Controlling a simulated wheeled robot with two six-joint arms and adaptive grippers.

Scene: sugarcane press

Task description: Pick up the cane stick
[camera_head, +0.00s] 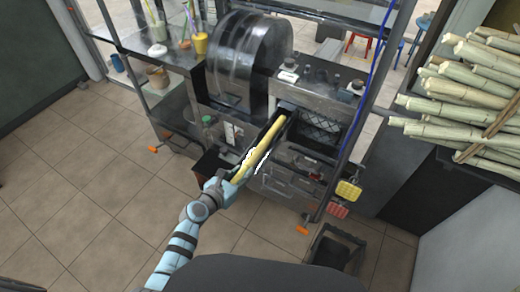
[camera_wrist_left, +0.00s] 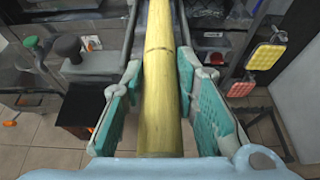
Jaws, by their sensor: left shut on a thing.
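A yellow cane stick (camera_head: 268,138) lies between the fingers of my left gripper (camera_head: 253,162), which is shut on it. The far end of the stick reaches the dark feed channel at the front of the press (camera_head: 238,62). I cannot tell whether it rests in the channel. In the left wrist view the stick (camera_wrist_left: 161,60) runs straight away between the teal finger pads of the gripper (camera_wrist_left: 163,85). More cane sticks (camera_head: 475,95) are stacked in a pile at the right. My right gripper is not in view.
Yellow and red sponges (camera_head: 347,190) hang at the lower right of the press frame. A black bin (camera_head: 335,250) stands on the floor below. Cups and a yellow container (camera_head: 201,43) stand on the left counter. The tiled floor at left is clear.

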